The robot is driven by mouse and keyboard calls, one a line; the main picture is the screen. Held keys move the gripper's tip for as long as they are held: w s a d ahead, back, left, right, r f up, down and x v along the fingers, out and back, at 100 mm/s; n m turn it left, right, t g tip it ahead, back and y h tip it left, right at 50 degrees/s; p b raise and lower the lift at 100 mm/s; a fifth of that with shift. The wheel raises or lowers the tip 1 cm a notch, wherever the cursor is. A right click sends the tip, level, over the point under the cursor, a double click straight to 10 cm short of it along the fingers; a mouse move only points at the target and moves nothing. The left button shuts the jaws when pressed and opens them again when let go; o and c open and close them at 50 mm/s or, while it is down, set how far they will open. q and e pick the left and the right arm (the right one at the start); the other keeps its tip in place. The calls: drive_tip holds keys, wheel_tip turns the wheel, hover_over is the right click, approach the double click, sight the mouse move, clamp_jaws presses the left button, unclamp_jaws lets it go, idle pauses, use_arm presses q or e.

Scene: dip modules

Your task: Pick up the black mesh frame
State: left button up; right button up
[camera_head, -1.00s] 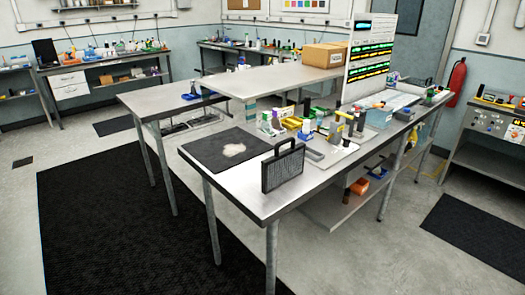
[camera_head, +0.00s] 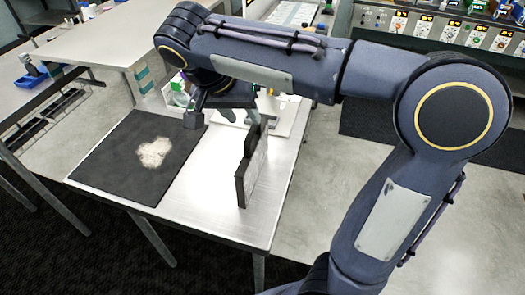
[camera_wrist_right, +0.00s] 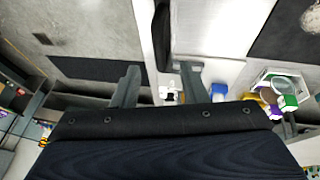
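The black mesh frame (camera_head: 250,172) stands upright on the metal table, seen nearly edge-on in the head view, with its handle at the top. My right gripper (camera_head: 228,108) is at the far side of the frame, near its handle; my arm hides part of that area. In the right wrist view my right gripper (camera_wrist_right: 160,78) is open, its two fingers apart. The dark edge of the frame (camera_wrist_right: 162,35) shows beyond the fingertips, lined up with the gap between them. Nothing is seen held. My left gripper is out of view.
A black mat (camera_head: 125,165) with a pale patch (camera_head: 154,152) lies left of the frame on the metal table (camera_head: 215,190). Small items, including a white-rimmed tray (camera_wrist_right: 281,82) of coloured things, stand behind the gripper. Bare tabletop lies between mat and frame.

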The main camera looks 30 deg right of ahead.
sight(251, 130)
drive_tip(key=x, duration=0.7)
drive_tip(key=shift+s+f, duration=0.15)
drive_tip(key=shift+f, duration=0.05)
drive_tip(key=shift+a, duration=0.1)
clamp_jaws()
